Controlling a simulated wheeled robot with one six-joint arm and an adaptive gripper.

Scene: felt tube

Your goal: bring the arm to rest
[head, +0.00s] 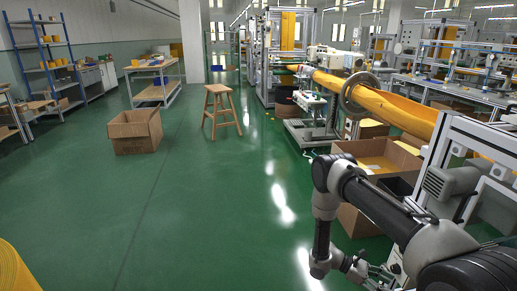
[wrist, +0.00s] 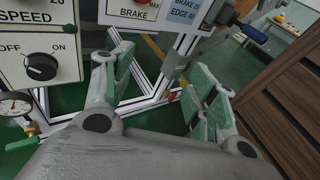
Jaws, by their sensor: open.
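My gripper (wrist: 163,80) is open and empty in the wrist view, its two fingers with green pads spread apart. Beyond them is a white aluminium-profile frame over green floor. In the head view my arm reaches in from the bottom right corner, bends at an elbow and drops down. My gripper (head: 375,275) is low at the bottom edge there, partly cut off, beside the machine frame. Nothing is held in it.
An open cardboard box (head: 372,165) stands behind my arm.

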